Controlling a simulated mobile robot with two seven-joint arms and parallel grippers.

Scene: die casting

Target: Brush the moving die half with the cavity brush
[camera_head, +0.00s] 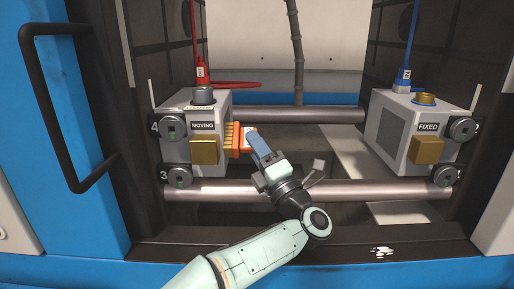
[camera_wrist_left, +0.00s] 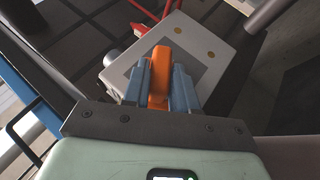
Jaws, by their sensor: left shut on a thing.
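The moving die half (camera_head: 205,132) is a pale block labelled MOVING at the left inside the machine, with a brass block on its front. The cavity brush (camera_head: 240,138) is orange with yellowish bristles. The bristles meet or nearly meet the right side of the moving die half; exact contact is hard to tell. My left gripper (camera_head: 256,146) is shut on the brush. In the left wrist view the orange handle (camera_wrist_left: 160,78) sits between the blue fingers (camera_wrist_left: 159,90), in front of the pale face of the die half (camera_wrist_left: 200,48). My right gripper is not in view.
The fixed die half (camera_head: 400,135) stands at the right. Two steel tie bars, front (camera_head: 340,189) and rear (camera_head: 320,116), run across the opening. A grey hose (camera_head: 296,50) hangs behind. A black door handle (camera_head: 75,110) stands at the left. The gap between the die halves is otherwise open.

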